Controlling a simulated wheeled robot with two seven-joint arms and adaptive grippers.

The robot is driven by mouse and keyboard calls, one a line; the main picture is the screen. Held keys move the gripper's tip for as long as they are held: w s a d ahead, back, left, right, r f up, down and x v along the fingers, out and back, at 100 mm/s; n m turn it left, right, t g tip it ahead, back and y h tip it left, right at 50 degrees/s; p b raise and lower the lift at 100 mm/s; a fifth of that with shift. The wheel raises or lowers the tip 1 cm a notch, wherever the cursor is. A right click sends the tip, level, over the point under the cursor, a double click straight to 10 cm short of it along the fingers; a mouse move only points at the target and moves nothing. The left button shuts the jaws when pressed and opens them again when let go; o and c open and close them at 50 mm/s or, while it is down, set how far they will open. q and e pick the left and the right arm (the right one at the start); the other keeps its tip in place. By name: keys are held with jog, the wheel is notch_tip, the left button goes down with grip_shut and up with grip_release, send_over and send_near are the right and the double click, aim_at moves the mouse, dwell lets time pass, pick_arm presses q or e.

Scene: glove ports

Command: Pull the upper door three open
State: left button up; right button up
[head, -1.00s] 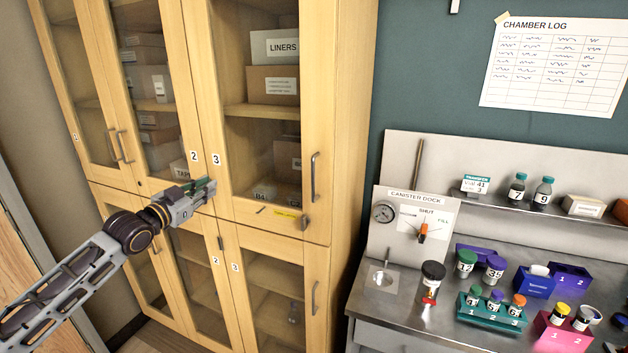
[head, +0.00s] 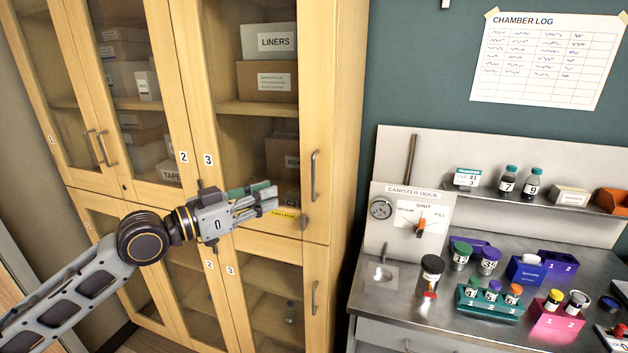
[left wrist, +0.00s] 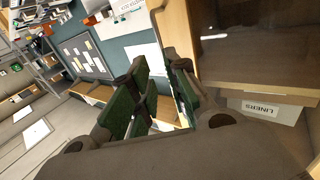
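Upper door three (head: 229,150) is a wood-framed glass door marked 3 on the cabinet, and it looks shut. Its grey vertical bar handle (head: 315,176) is on the right side of its frame. My left gripper (head: 272,195) is in front of the door's lower part, left of and a little below the handle, with its fingers pointing right. It is apart from the handle. In the left wrist view its green-padded fingers (left wrist: 160,98) stand apart with nothing seen held between them. I cannot make out the handle in that view. My right gripper is not in view.
Upper door two (head: 150,90) and lower door three (head: 268,290) look shut. Right of the cabinet is a metal bench (head: 385,305) with a canister dock (head: 411,222), racks and bottles.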

aim_at(313, 197)
pick_arm(q)
jog(key=shift+a, duration=0.15)
jog(key=shift+w+d, duration=0.15)
jog(key=shift+d, duration=0.05)
jog(key=shift+p+x, duration=2.1)
jog(key=shift+x, duration=4.6)
jog(key=shift+w, duration=0.1)
grip_shut()
